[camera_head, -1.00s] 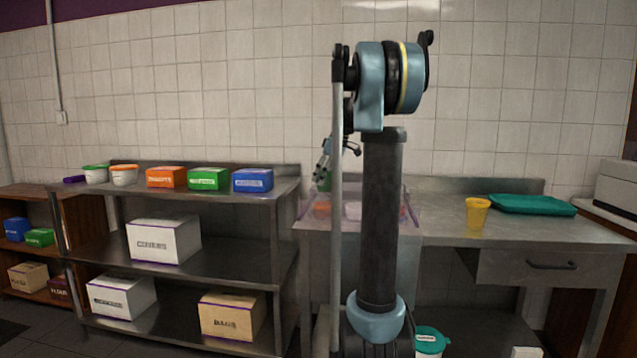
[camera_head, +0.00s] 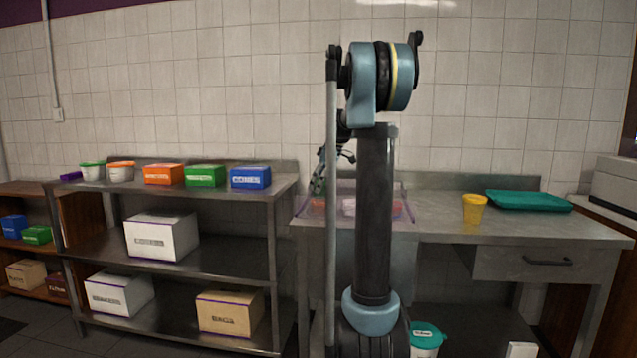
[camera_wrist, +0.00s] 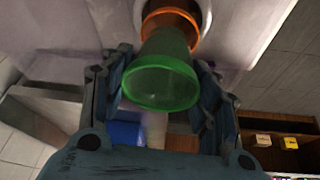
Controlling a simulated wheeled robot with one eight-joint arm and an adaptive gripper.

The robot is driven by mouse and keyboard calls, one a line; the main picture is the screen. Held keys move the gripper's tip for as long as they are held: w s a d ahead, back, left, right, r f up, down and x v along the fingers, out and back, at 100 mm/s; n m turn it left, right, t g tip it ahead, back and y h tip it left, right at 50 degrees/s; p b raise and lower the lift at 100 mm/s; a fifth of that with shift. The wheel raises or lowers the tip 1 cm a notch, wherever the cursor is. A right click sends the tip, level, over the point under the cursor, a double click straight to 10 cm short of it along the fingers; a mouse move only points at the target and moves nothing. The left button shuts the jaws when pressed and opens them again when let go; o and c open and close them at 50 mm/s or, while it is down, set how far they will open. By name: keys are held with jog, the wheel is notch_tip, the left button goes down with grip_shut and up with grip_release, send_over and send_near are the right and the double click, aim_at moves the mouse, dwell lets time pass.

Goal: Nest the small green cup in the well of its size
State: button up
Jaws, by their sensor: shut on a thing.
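In the wrist view my gripper (camera_wrist: 160,88) is shut on the small green cup (camera_wrist: 161,85), a translucent tapered cup with its open rim toward the camera. The cup's narrow end overlaps an orange round cup (camera_wrist: 186,21), set in a pale ring of the clear tray (camera_wrist: 232,30). I cannot tell whether the green cup touches the orange one. In the head view my gripper (camera_head: 319,178) is low over the left part of the purple-edged tray (camera_head: 409,216) on the counter. The green cup is barely visible there, and my arm hides much of the tray.
A yellow cup (camera_head: 473,208) and a teal tray (camera_head: 528,201) stand on the counter (camera_head: 440,230) to the right. A steel shelf (camera_head: 215,254) on the left holds orange, green and blue boxes and lidded tubs. A teal-lidded tub (camera_head: 426,337) is below the counter.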

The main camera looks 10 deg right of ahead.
jog(key=shift+f, duration=2.2)
jog(key=o, duration=0.9)
jog(key=shift+r, duration=0.1)
notch_tip(320, 180, up, 9)
dwell(0.3)
jog(key=shift+s, duration=0.1)
